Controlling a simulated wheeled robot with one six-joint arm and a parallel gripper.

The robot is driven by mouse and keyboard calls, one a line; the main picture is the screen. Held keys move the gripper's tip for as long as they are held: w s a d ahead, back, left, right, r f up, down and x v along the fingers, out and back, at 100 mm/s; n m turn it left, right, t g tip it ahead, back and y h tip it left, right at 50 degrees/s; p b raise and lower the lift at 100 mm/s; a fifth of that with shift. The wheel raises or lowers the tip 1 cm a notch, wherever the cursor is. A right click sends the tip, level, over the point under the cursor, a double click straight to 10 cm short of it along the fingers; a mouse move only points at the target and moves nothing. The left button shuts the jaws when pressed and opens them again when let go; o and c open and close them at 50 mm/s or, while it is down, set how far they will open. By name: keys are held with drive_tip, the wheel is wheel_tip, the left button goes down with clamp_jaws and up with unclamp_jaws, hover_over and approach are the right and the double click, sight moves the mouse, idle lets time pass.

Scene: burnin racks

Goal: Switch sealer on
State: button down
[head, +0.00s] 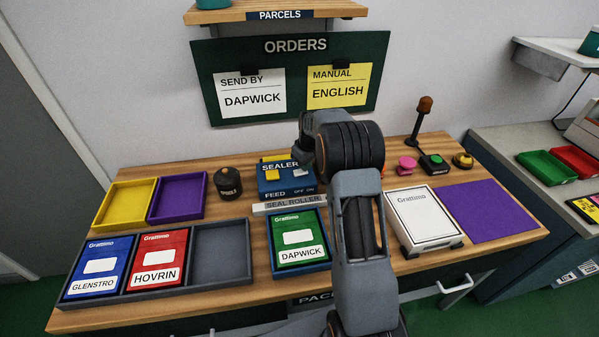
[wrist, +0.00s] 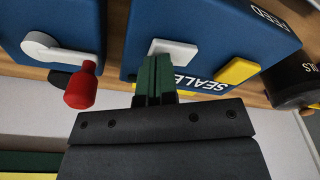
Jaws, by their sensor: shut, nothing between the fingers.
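The sealer (head: 286,180) is a blue box at the back middle of the bench in the head view, marked SEALER, FEED and OFF ON. In the wrist view the sealer (wrist: 140,35) appears upside down, with a white switch piece (wrist: 172,47) and a yellow piece (wrist: 237,70). My gripper (wrist: 154,62) is shut and empty, its green fingertips together beside the white piece. I cannot tell whether they touch it. In the head view my arm hides the fingertips and part of the sealer's right side.
A white lever with a red knob (wrist: 80,90) sits on a blue housing beside the fingers. The seal roller (head: 289,205) and a green DAPWICK packet (head: 298,240) lie in front of the sealer. A dark canister (head: 228,183) stands left of it.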

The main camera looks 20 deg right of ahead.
drive_tip(key=shift+f, duration=0.4)
drive_tip(key=shift+r+p, duration=2.05)
drive_tip(key=shift+r, duration=1.5)
